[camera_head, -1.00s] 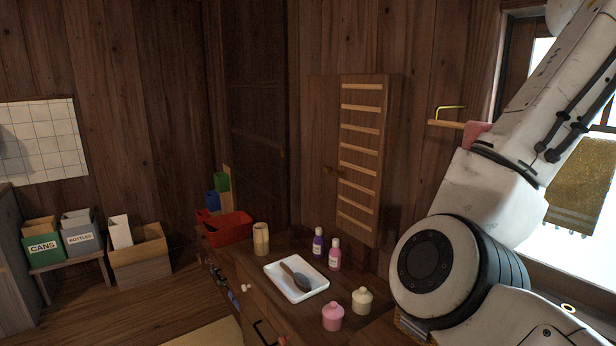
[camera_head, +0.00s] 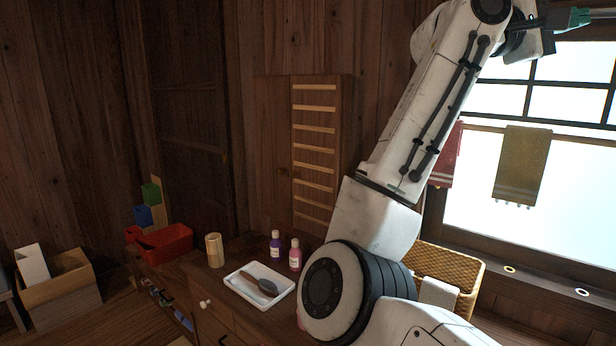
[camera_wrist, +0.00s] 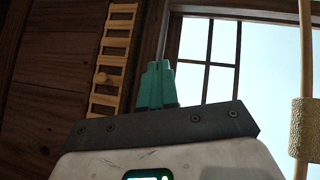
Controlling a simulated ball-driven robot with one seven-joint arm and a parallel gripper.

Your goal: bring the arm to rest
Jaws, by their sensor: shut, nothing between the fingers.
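My arm is raised at the right of the head view, bent at the top, with the wrist reaching right in front of the window. My gripper (camera_head: 578,17) shows as a teal tip at the top right edge of the head view. In the wrist view my gripper (camera_wrist: 158,68) has its two teal fingers together, with nothing between them. The fingers point toward the wall and window frame and touch nothing that I can see.
The window (camera_head: 560,150) is behind my arm, with a brown towel (camera_head: 522,165) and a red towel (camera_head: 446,158) hanging there. Below stand a wicker basket (camera_head: 470,272), a white tray (camera_head: 246,290) with a brush, two bottles and a red bin (camera_head: 165,243). A wooden rack (camera_head: 315,150) is on the wall.

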